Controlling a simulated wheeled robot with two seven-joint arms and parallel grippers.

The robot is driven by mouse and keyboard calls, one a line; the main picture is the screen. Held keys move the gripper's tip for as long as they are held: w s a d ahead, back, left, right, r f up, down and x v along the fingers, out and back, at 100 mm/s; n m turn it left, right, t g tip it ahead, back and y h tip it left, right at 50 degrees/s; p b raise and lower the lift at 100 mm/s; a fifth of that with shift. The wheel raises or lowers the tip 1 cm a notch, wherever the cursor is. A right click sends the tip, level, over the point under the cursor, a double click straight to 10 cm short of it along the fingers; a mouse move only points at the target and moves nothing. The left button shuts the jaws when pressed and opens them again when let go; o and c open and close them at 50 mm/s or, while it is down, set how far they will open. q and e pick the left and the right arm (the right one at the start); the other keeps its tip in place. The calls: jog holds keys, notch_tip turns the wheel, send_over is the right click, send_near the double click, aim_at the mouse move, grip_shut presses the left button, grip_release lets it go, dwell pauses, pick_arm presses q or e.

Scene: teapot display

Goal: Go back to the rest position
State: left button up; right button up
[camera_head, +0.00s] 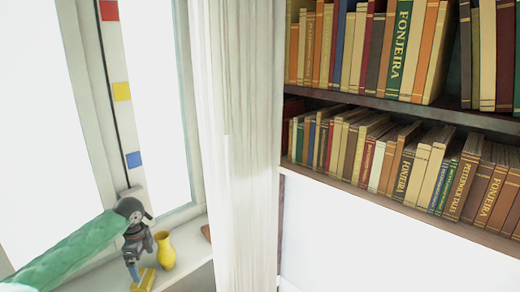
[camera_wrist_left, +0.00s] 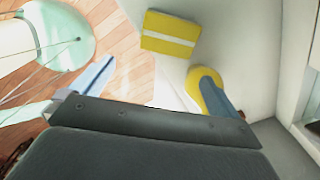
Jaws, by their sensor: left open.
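My left gripper (camera_head: 134,268) is open and empty over the windowsill, its arm coming in from the left in a green sleeve. Its two blue-grey fingers stand wide apart in the left wrist view (camera_wrist_left: 160,95). A yellow vase (camera_head: 165,251) stands upright on the sill just right of the gripper; what looks like its yellow rim (camera_wrist_left: 200,82) shows partly behind the right finger in the wrist view. A yellow block (camera_head: 146,281) lies on the sill by the fingertips; it shows a pale stripe in the wrist view (camera_wrist_left: 170,26). My right gripper is in neither view.
The windowsill (camera_head: 190,277) is narrow, with the window frame (camera_head: 88,90) behind it. A brown object (camera_head: 206,232) is partly hidden by the white curtain (camera_head: 238,150). Bookshelves (camera_head: 460,113) full of books fill the right. Wooden floor (camera_wrist_left: 120,50) shows below the sill.

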pick_arm(q)
jog(key=s+d+f+n+t+h, duration=0.1)
jog(key=s+d+f+n, duration=0.1)
jog(key=s+d+f, duration=0.6)
jog(key=s+d+f+n+t+h, duration=0.1)
jog(key=s+d+f+n, duration=0.1)
jog(key=s+d+f, duration=0.65)
jog(key=s+d+r+n+t+y, duration=0.1)
jog(key=s+d+n, duration=0.1)
jog(key=s+n, duration=0.6)
jog(key=s+d+r+n+y, duration=0.1)
jog(key=s+d+n, duration=0.15)
jog(key=s, duration=0.95)
jog(key=s+d+f+x, duration=0.1)
jog(key=s+x, duration=0.1)
jog(key=x, duration=0.9)
jog(key=s+x, duration=0.3)
jog(key=x, duration=0.8)
jog(key=s+f, duration=0.3)
jog(key=f, duration=0.8)
jog(key=s+d+f+g, duration=0.1)
jog(key=s+f, duration=0.2)
jog(key=f, duration=0.7)
jog(key=shift+s+f+g+h, duration=0.3)
jog(key=shift+s+f, duration=0.1)
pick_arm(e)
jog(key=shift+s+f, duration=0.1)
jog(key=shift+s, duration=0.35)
